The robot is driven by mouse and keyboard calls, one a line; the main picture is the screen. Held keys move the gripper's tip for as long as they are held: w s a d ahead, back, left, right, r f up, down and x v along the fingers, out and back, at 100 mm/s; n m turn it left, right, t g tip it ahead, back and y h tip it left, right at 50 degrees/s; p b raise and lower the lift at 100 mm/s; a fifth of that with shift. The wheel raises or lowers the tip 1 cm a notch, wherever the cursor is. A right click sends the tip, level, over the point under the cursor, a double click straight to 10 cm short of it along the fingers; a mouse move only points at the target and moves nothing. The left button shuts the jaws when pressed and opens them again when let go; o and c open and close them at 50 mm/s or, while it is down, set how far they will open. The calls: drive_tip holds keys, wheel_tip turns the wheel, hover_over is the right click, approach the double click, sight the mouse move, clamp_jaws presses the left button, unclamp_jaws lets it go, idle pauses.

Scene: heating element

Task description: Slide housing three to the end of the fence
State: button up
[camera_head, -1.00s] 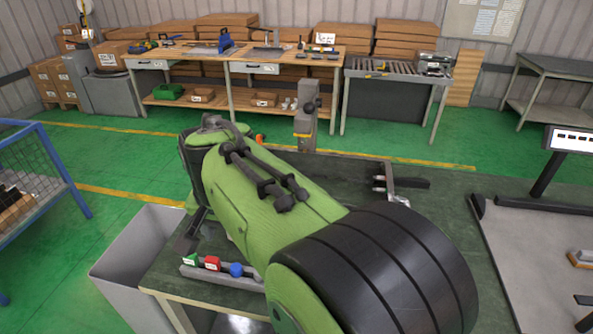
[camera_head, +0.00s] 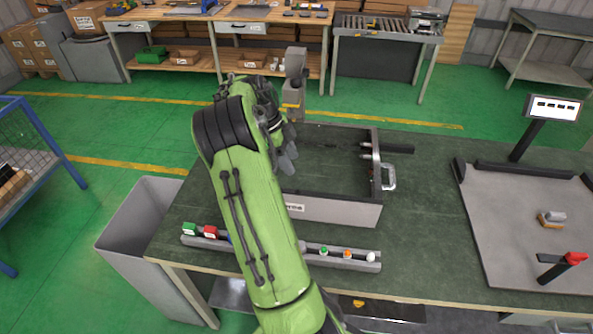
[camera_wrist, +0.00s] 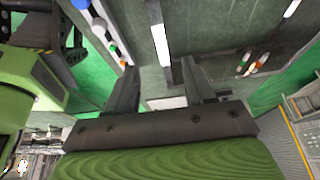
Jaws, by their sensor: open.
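No part in view can be read clearly as housing three. A small grey block with an orange base (camera_head: 551,218) lies on the grey board (camera_head: 510,245) at the right of the bench. Dark raised bars (camera_head: 525,170) run along that board's back and left edges; one may be the fence. My gripper (camera_head: 287,160) hangs over the left part of the open grey box, away from the board and partly hidden by my arm. In the wrist view its two fingers (camera_wrist: 160,78) stand apart with nothing between them.
The open grey box (camera_head: 345,212) has a metal handle on its right side. A rail (camera_head: 345,262) with small coloured parts lies in front of it. A red-handled piece (camera_head: 570,260) and a screen (camera_head: 555,108) stand at the right. A grey bin (camera_head: 140,235) is left of the bench.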

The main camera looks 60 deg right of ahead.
sight(308, 193)
drive_tip(key=x, duration=1.4)
drive_tip(key=shift+s+f, duration=0.1)
drive_tip(key=shift+f, duration=0.25)
clamp_jaws()
idle(0.6)
